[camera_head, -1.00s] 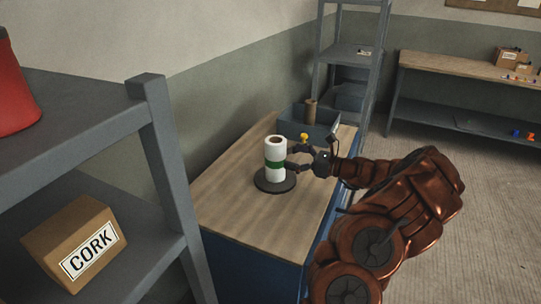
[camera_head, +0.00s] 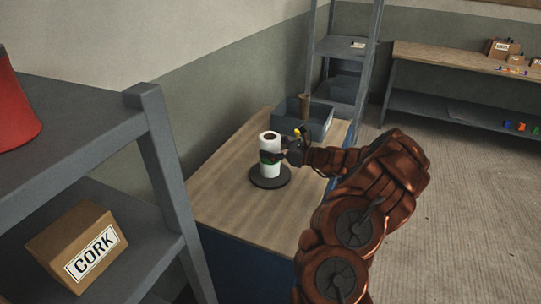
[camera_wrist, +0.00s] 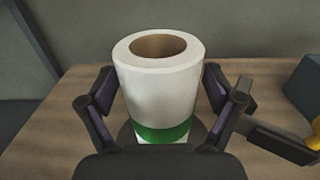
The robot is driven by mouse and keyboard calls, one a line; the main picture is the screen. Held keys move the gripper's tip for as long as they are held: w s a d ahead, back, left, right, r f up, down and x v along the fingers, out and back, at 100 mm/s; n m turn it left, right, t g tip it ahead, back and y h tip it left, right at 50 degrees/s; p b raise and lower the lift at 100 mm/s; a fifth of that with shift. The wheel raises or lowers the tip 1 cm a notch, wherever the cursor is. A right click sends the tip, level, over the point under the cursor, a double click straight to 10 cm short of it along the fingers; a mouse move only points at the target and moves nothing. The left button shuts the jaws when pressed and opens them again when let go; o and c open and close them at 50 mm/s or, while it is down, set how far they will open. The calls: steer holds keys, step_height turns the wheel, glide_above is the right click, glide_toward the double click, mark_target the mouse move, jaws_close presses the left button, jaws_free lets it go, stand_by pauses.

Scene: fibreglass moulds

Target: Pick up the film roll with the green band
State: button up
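The film roll (camera_head: 267,144) is white with a green band low on it and a brown core. It stands upright on a round dark base (camera_head: 270,181) on a wooden worktop. In the wrist view the roll (camera_wrist: 157,85) fills the middle, its green band (camera_wrist: 160,133) partly hidden by my gripper. My gripper (camera_head: 277,156) reaches it from the right in the head view. In the wrist view its two fingers stand on either side of the roll (camera_wrist: 158,78), open, with narrow gaps that make firm contact not visible.
A blue-grey bin (camera_head: 318,122) holding a brown tube (camera_head: 304,106) stands behind the roll. A yellow item (camera_wrist: 314,140) shows at the right of the wrist view. A grey shelf (camera_head: 160,150) with a cork box (camera_head: 78,246) is at the near left. The front worktop is clear.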

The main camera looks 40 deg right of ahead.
steer(key=c, duration=1.3)
steer(key=shift+c, duration=0.4)
steer(key=shift+r, duration=0.1)
